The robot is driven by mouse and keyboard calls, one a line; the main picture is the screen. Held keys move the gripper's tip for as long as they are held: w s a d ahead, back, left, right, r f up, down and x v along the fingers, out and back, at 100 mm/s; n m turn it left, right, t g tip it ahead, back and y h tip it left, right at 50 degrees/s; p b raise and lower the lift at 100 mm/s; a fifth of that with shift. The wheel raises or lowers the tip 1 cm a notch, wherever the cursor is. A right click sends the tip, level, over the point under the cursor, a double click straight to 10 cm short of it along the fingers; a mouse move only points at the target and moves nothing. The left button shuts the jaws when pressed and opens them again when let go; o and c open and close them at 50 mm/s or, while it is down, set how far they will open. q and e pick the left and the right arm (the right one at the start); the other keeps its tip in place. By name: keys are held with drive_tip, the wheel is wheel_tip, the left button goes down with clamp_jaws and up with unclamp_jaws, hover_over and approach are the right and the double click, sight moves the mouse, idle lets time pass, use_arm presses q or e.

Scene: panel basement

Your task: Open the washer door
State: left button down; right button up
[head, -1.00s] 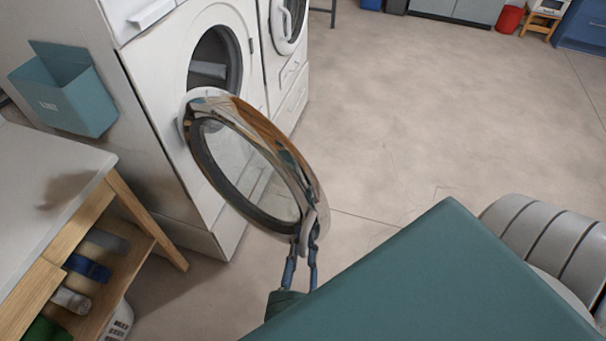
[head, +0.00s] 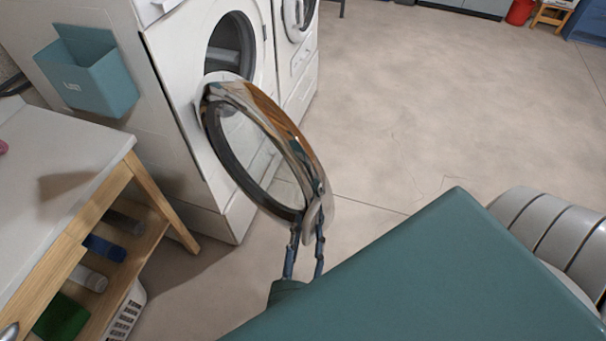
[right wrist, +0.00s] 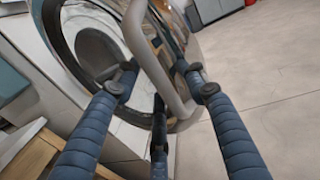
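The washer (head: 190,125) stands at the upper left in the head view, with its dark round opening (head: 231,47) uncovered. Its round chrome-rimmed door (head: 284,135) is swung wide out from the front, toward me. My right gripper (head: 308,228) is at the door's lower outer edge, by the handle. In the right wrist view, the grey handle bar (right wrist: 150,62) passes between the blue fingers (right wrist: 160,95). The fingers stand apart on both sides of the bar; I cannot tell whether they press on it. My left gripper is not in view.
A wooden table (head: 75,180) with a lower shelf of bottles stands at the left, close to the washer. A teal bin (head: 98,85) hangs on the washer's side. A second machine (head: 296,60) stands behind. The floor (head: 420,110) to the right is clear.

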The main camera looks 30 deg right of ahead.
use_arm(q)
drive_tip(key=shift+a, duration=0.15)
use_arm(e)
drive_tip(key=v, duration=0.7)
drive_tip(key=shift+s+a, duration=0.2)
drive_tip(key=s+d+f+m+g+y, duration=0.1)
drive_tip(key=s+f+g+y, duration=0.1)
drive_tip(key=f, duration=0.7)
drive_tip(key=s+d+f+m+g+y, duration=0.1)
drive_tip(key=s+d+f+g, duration=0.15)
drive_tip(key=f, duration=0.65)
drive_tip(key=s+d+f+m+g+y, duration=0.1)
drive_tip(key=s+f+m+g+y, duration=0.15)
drive_tip(key=f, duration=0.75)
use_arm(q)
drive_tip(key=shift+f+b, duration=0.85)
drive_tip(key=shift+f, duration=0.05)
use_arm(e)
drive_tip(key=s+d+f+m+g+y, duration=0.2)
drive_tip(key=s+f+m+y, duration=0.1)
drive_tip(key=s+f+m, duration=0.4)
drive_tip(key=s+d+f+m+g+y, duration=0.2)
drive_tip(key=s+f+m, duration=0.5)
drive_tip(key=f+m, duration=0.5)
drive_tip(key=shift+m+g+y, duration=0.65)
drive_tip(key=shift+m+g, duration=0.1)
drive_tip(key=shift+g, duration=0.05)
drive_tip(key=shift+f, duration=0.15)
